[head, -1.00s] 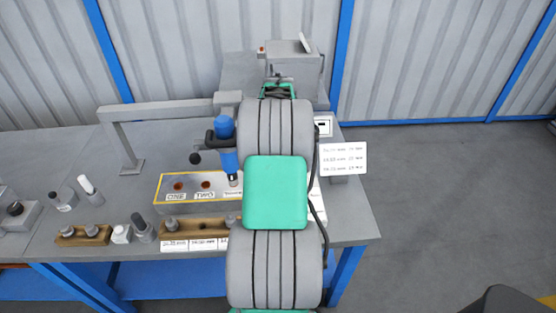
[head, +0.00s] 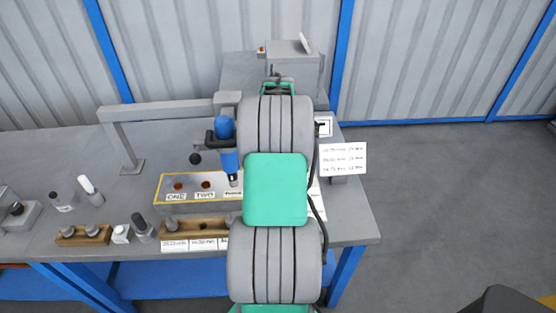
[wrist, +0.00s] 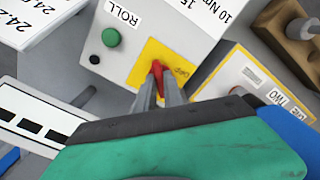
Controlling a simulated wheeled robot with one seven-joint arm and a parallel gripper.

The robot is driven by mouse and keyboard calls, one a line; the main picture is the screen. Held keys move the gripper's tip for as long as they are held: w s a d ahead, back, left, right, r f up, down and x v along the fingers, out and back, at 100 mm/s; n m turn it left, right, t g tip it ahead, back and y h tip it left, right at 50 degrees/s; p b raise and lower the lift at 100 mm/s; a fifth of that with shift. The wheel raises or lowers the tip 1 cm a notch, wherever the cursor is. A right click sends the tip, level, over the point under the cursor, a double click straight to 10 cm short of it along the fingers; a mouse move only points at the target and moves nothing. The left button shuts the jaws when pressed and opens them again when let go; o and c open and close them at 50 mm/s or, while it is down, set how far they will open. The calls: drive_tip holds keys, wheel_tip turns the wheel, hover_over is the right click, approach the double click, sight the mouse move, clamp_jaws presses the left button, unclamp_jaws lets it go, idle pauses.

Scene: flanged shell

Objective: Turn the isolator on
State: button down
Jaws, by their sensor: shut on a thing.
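The isolator shows in the wrist view as a red handle (wrist: 157,70) on a yellow plate (wrist: 160,58), set on the face of a light grey box (wrist: 130,20). Small lettering beside the handle on the plate is too blurred to read surely. My gripper (wrist: 161,84) has its two grey fingertips closed around the red handle. In the head view my own arm hides the isolator and my fingertips.
A green button (wrist: 111,37) and a small black knob sit on the same box, near the label ROLL. In the head view a blue tool (head: 227,145) hangs over a yellow-edged block (head: 190,207) left of my arm. A white card (head: 344,158) stands right.

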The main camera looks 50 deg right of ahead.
drive_tip(key=m, duration=0.8)
drive_tip(key=shift+m, duration=0.4)
idle(0.4)
drive_tip(key=c, duration=1.5)
unclamp_jaws()
drive_tip(key=shift+o, duration=0.2)
wheel_tip(320, 180, up, 8)
drive_tip(key=shift+f, duration=0.1)
